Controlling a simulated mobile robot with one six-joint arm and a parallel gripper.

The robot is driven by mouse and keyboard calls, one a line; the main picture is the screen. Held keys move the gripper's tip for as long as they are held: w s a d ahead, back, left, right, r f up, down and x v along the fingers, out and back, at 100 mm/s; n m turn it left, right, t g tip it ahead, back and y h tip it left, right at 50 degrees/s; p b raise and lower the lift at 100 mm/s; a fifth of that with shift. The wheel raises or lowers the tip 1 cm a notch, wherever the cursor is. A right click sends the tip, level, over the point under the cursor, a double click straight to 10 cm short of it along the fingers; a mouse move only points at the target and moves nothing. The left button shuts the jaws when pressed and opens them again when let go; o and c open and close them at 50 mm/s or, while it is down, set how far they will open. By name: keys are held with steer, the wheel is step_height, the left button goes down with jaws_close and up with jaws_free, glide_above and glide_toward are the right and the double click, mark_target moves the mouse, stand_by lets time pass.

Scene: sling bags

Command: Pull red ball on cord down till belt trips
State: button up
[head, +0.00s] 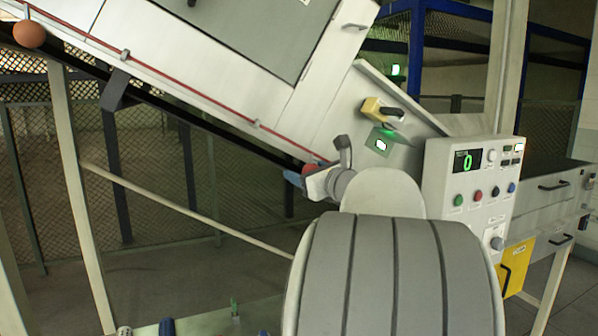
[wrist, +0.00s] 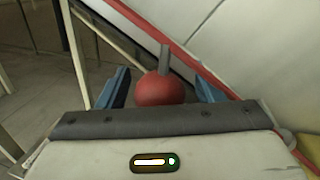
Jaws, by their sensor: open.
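The red ball (wrist: 160,90) hangs under a short grey stem in the wrist view, just below a red cord (wrist: 190,57) along the machine's edge. My gripper (wrist: 161,88) is open, with one blue finger left of the ball and one right of it. Gaps show on both sides, and the ball's lower part is hidden behind my gripper body. In the head view the ball (head: 309,169) shows small and partly covered at my gripper (head: 303,174). The sloping belt machine (head: 200,70) carries the red cord down its side.
A control box (head: 470,190) at right has a green 0 display and coloured buttons. A yellow-and-black switch handle (head: 382,110) is above my wrist. An orange-brown ball (head: 29,34) is at upper left. A pale diagonal rail (head: 185,210) crosses below the belt; mesh fencing stands behind.

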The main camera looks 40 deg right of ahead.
steer(key=shift+c, duration=0.3)
jaws_close()
step_height(320, 180, down, 4)
steer(key=b, duration=0.4)
steer(key=shift+f, duration=0.1)
steer(key=shift+o, duration=0.3)
jaws_free()
steer(key=s+b, duration=0.1)
steer(key=s, duration=0.6)
steer(key=shift+s+a, duration=0.2)
steer(key=shift+s, duration=0.2)
